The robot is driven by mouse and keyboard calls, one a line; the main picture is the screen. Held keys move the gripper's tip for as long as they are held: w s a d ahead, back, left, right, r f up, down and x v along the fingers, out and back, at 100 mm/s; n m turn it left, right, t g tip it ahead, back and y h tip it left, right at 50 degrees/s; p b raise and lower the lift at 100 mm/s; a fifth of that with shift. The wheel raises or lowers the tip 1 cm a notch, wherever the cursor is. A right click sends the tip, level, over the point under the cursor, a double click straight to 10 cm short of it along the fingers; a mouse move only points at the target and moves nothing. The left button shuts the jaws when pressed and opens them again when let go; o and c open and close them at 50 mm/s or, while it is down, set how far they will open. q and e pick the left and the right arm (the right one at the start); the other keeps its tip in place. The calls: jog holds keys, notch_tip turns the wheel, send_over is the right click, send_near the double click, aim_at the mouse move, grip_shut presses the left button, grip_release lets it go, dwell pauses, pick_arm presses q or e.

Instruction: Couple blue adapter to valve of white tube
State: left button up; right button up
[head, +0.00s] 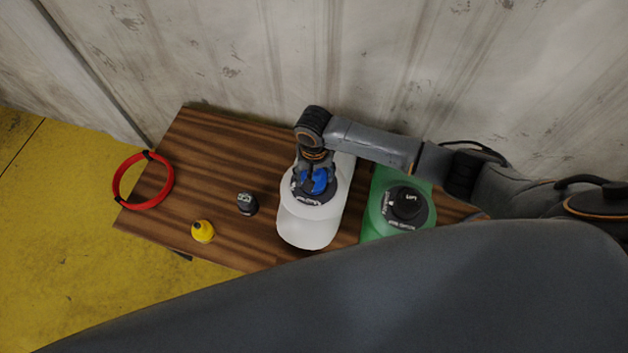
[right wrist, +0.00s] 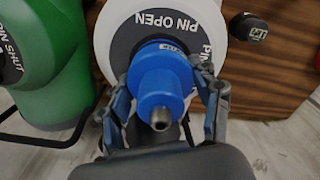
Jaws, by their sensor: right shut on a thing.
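My right gripper (head: 316,182) is over the valve of the white tube, reaching down from above. It is shut on the blue adapter (right wrist: 162,82), with one finger on each side in the right wrist view. The adapter is a stepped blue cylinder with a metal nozzle toward the camera. Its far end lines up with the middle of the dark valve ring (right wrist: 132,38), marked "PIN OPEN", on the white tube (head: 308,230). I cannot tell whether the adapter is seated in the valve or just above it. My left gripper is not in view.
The green tube (head: 380,203) with its dark valve (head: 407,205) stands right of the white tube. A small black device with a display (head: 246,203), a yellow nozzle (head: 203,231) and a red ring (head: 143,181) are to the left. The wooden table's (head: 200,150) back left is clear.

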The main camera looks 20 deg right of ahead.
jog(key=shift+s+r+m+p, duration=0.1)
jog(key=shift+r+m+p, duration=0.15)
jog(key=shift+m+p, duration=0.65)
jog(key=shift+f+m+p, duration=0.1)
jog(key=shift+m+p, duration=0.9)
jog(key=shift+f, duration=0.1)
jog(key=shift+m+p, duration=0.3)
jog(key=shift+m, duration=1.9)
jog(key=o, duration=1.3)
jog(key=shift+c, duration=0.2)
